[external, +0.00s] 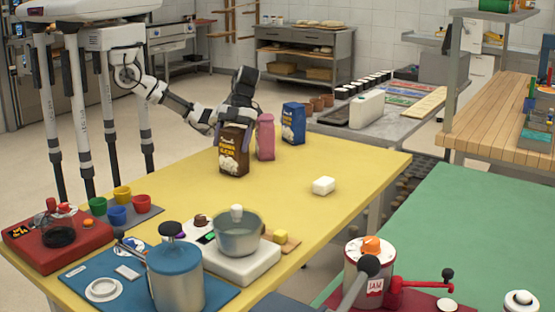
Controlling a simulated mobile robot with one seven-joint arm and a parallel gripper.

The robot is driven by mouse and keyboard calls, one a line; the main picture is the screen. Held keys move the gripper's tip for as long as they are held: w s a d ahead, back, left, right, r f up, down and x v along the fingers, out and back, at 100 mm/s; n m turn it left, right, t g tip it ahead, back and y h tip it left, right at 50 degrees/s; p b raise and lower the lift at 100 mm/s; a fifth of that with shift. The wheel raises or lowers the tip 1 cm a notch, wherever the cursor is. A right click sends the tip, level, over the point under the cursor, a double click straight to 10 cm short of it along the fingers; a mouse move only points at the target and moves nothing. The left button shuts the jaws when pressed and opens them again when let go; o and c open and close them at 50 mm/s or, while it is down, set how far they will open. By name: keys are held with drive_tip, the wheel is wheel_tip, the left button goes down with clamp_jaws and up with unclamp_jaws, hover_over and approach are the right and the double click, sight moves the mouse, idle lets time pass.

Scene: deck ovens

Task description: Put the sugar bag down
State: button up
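The brown sugar bag (235,155), with yellow lettering and a pale picture on its front, is upright at the far left part of the yellow table (290,205). Its base appears to be at the tabletop, but I cannot tell whether it bears its full weight there. My gripper (234,125) is at the top of this bag, with finger parts showing beside its upper edge. The fingertips are partly hidden, so I cannot tell whether they grip the bag or stand loosely around it.
A pink bag (265,139) and a blue bag (293,124) stand just right of the brown bag. Cups (122,194), a pot (239,236) and a blue-lidded canister (175,280) crowd the near end. The table's middle is clear.

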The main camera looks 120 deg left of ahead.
drive_tip(key=shift+o, duration=1.2)
drive_tip(key=shift+r, duration=0.2)
drive_tip(key=b+v, duration=0.1)
drive_tip(key=v, duration=1.1)
drive_tip(key=shift+b, duration=0.4)
